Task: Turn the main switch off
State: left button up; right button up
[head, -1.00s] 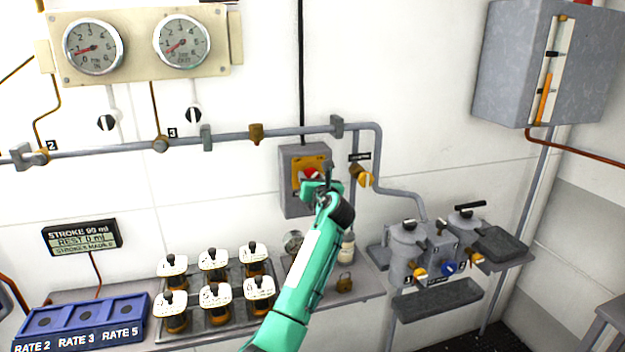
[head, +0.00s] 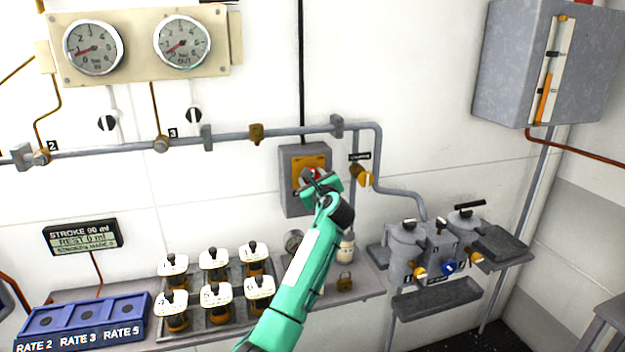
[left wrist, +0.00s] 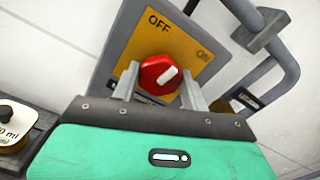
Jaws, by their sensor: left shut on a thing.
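The main switch is a grey box (head: 291,197) on the wall with a yellow plate (left wrist: 197,62) and a red round knob (left wrist: 156,72). In the left wrist view the plate reads OFF at the top and ON at the right. The knob's white mark slants up and right, nearer to ON than to OFF. My left gripper (left wrist: 158,77) has one finger on each side of the knob and is shut on it. In the head view my left gripper (head: 316,178) hides most of the knob. My right gripper is not in view.
A yellow valve handle (head: 364,179) on a pipe sits close to the right of the switch box. A grey pipe (head: 290,134) runs above it. Below, a shelf holds several white-topped bottles (head: 215,258), a small bottle (head: 346,248) and a padlock (head: 345,282).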

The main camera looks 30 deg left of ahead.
pick_arm(q)
jog(key=n, duration=0.3)
jog(key=shift+f+b, duration=0.15)
jog(key=shift+b, duration=0.25)
jog(key=n+b, duration=0.1)
jog(key=n, duration=0.1)
jog(key=shift+n, duration=0.3)
jog(key=n+b, duration=0.2)
jog(key=n, duration=0.2)
jog(key=shift+f+b, duration=0.1)
jog(key=shift+b, duration=0.2)
jog(key=shift+n, duration=0.7)
jog(key=shift+b, duration=0.3)
jog(key=o, duration=1)
jog(key=shift+s, duration=0.1)
